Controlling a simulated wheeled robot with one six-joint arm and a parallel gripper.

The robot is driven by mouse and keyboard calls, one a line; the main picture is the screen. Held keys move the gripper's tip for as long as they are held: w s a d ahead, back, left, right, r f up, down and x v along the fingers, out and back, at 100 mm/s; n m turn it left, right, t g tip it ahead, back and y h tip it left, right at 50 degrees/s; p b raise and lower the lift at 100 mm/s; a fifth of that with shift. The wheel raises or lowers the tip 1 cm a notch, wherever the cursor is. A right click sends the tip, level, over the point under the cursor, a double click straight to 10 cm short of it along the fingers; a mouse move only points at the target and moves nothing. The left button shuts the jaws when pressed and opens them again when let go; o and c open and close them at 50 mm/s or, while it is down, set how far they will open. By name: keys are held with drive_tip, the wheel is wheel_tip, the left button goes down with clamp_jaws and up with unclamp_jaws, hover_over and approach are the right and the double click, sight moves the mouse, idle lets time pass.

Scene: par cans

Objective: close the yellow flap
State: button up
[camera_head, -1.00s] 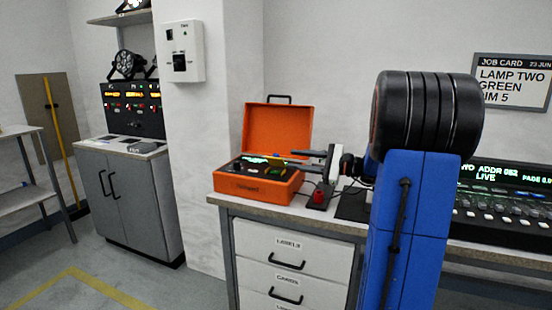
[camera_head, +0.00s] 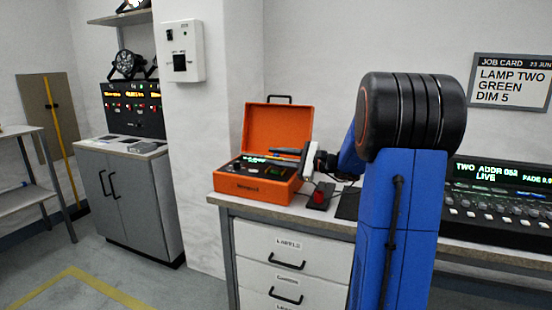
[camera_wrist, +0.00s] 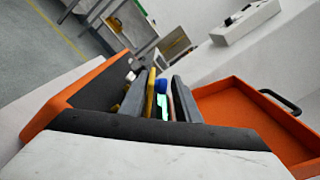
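The yellow flap (camera_wrist: 150,95) shows in the wrist view as a narrow strip, seen nearly edge-on, between my two dark fingers. I cannot make it out in the head view. My gripper (camera_head: 287,154) is over the right side of the orange case (camera_head: 250,187). In the wrist view my gripper (camera_wrist: 160,102) has its fingers apart, with a gap around the flap. I cannot tell whether either finger touches it. A lit green display (camera_wrist: 163,106) shows beside the flap. The case's orange lid (camera_head: 276,126) stands open behind.
A red button on a dark base (camera_head: 318,197) sits right of the case on the bench (camera_head: 225,203). A lighting console (camera_head: 500,190) stands farther right. A white box (camera_head: 184,52) is on the wall.

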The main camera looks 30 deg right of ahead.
clamp_jaws()
drive_tip(key=shift+s+a+f+n, duration=0.15)
drive_tip(key=shift+a+f+n, duration=0.05)
drive_tip(key=shift+n, duration=0.55)
drive_tip(key=shift+s+a+f+n, duration=0.2)
drive_tip(key=shift+a+n, duration=0.05)
drive_tip(key=shift+n, duration=0.55)
drive_tip(key=shift+s+a+f+n, duration=0.15)
drive_tip(key=shift+a+f+n, duration=0.05)
drive_tip(key=shift+n, duration=0.55)
drive_tip(key=shift+o, duration=1.3)
unclamp_jaws()
